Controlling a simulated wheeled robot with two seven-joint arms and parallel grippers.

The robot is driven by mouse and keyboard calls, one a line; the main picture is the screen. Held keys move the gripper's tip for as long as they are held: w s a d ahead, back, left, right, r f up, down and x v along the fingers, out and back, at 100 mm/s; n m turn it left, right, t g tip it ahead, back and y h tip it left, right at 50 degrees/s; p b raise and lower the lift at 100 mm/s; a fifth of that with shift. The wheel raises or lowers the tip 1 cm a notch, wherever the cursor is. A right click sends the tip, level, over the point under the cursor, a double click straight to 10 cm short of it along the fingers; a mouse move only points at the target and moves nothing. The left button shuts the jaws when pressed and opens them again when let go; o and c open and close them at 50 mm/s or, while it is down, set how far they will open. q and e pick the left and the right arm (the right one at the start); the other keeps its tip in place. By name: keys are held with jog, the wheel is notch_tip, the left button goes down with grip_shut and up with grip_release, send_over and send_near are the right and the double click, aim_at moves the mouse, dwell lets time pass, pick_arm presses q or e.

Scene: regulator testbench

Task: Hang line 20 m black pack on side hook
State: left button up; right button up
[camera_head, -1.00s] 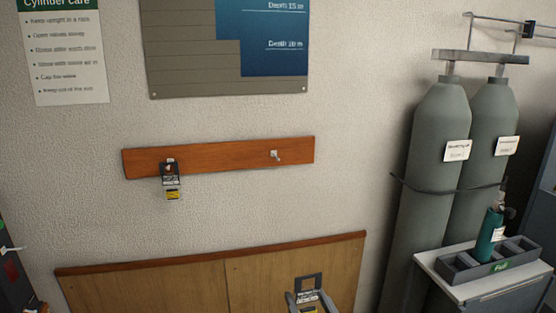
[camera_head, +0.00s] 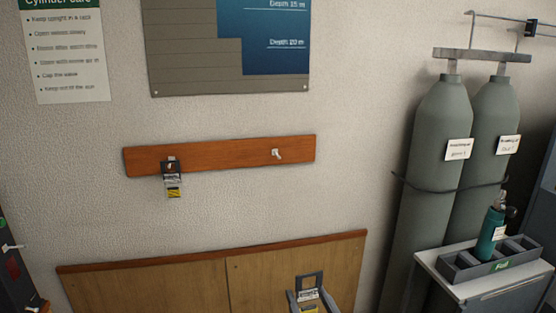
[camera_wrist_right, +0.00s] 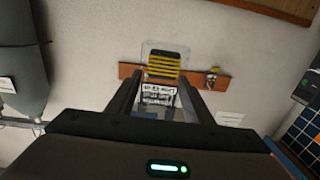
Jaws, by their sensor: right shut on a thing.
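A black-topped pack (camera_head: 310,288) with a white label is held between the fingers of my right gripper (camera_head: 308,300), low in the head view in front of the wood panel. In the right wrist view the pack shows its label and yellow-and-black stripes (camera_wrist_right: 163,66) between the shut fingers (camera_wrist_right: 158,100). The wooden hook rail (camera_head: 225,156) is on the wall above. Its right hook (camera_head: 277,154) is bare. A similar pack (camera_head: 172,180) hangs on its left hook. My left gripper is not in view.
Two grey cylinders (camera_head: 435,150) stand strapped at the right. A side table (camera_head: 480,288) there bears a grey tray (camera_head: 458,270) and a small teal cylinder (camera_head: 489,235). A depth board (camera_head: 195,75) is on the wall above the rail. The wall between the rail and wood panel is clear.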

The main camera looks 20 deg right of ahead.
jog(key=shift+s, duration=0.1)
jog(key=shift+s+f, duration=0.2)
jog(key=shift+f, duration=0.05)
jog(key=s+f, duration=0.3)
jog(key=s, duration=0.6)
